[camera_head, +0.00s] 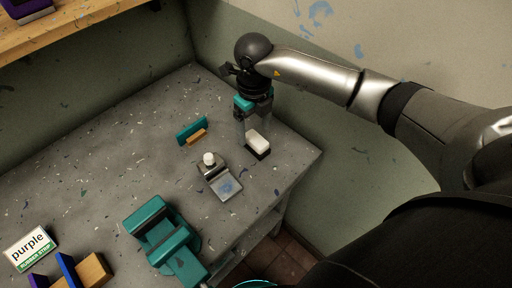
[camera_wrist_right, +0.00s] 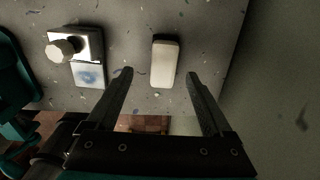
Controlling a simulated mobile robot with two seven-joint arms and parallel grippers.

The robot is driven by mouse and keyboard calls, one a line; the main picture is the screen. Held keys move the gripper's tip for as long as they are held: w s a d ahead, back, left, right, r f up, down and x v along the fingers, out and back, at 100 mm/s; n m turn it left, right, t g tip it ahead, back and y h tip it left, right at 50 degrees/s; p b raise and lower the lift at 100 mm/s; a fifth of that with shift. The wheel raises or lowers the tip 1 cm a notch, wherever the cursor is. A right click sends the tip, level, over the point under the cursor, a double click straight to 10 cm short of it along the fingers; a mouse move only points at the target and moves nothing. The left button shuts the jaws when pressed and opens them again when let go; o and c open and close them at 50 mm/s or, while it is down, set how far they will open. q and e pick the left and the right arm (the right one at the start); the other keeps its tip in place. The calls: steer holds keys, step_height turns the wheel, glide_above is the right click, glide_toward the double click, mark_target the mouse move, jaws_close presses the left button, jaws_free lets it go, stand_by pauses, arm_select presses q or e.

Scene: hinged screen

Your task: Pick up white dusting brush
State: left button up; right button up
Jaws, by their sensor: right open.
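The white dusting brush (camera_head: 258,143) has a white block top over a dark underside and sits on the grey table near its right edge. In the right wrist view the brush (camera_wrist_right: 165,62) shows as a pale upright block between the fingertips in the picture. My right gripper (camera_head: 253,136) is open, pointing down at the brush, with one finger on each side. The gripper (camera_wrist_right: 160,73) appears empty; I cannot tell whether the fingers are level with the brush or touch it. My left gripper is in neither view.
A small metal device with a white knob (camera_head: 222,184) stands left of the brush. A teal block (camera_head: 192,130) with an orange piece is behind it. A teal vise (camera_head: 165,240) and a "purple" sign (camera_head: 30,248) are nearer. The wall (camera_head: 330,165) rises close on the right.

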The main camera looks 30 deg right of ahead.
mark_target(256, 138)
steer(key=shift+w+d+f+b, duration=0.1)
steer(key=shift+d+f+b, duration=0.05)
steer(key=shift+f+b, duration=1.1)
steer(key=shift+d+f+b, duration=0.15)
steer(key=shift+f+b, duration=0.75)
steer(key=shift+f, duration=0.55)
jaws_close()
